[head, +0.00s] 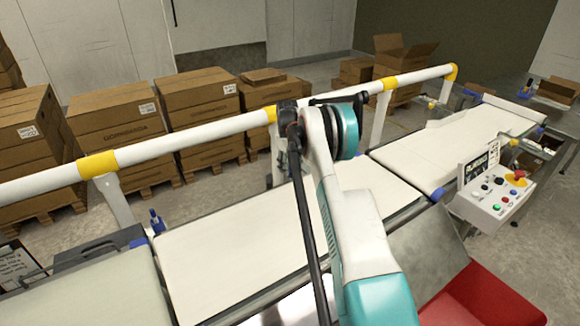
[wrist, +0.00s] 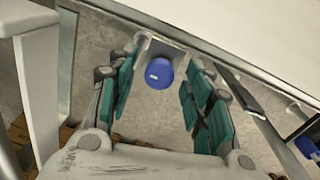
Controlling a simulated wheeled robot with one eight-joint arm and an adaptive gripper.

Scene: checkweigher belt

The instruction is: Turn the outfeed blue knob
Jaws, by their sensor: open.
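A blue knob (wrist: 158,73) on a grey metal bracket (wrist: 158,48) shows in the upper middle of the wrist view. My gripper (wrist: 162,88) is open, with its teal-padded fingers on the left and right of this knob. A gap shows on both sides, and nothing is held. A second blue knob (wrist: 307,146) is at the right edge of the wrist view. In the head view my arm reaches over the belt toward the white rail, and I cannot make out the gripper or the knob between its fingers.
A white rail with yellow joints (head: 200,137) runs along the far side of the conveyor belt (head: 235,245). A control box (head: 492,195) with buttons stands at the right. Stacked cartons (head: 118,115) on pallets stand behind the rail. A red surface (head: 480,300) is at the lower right.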

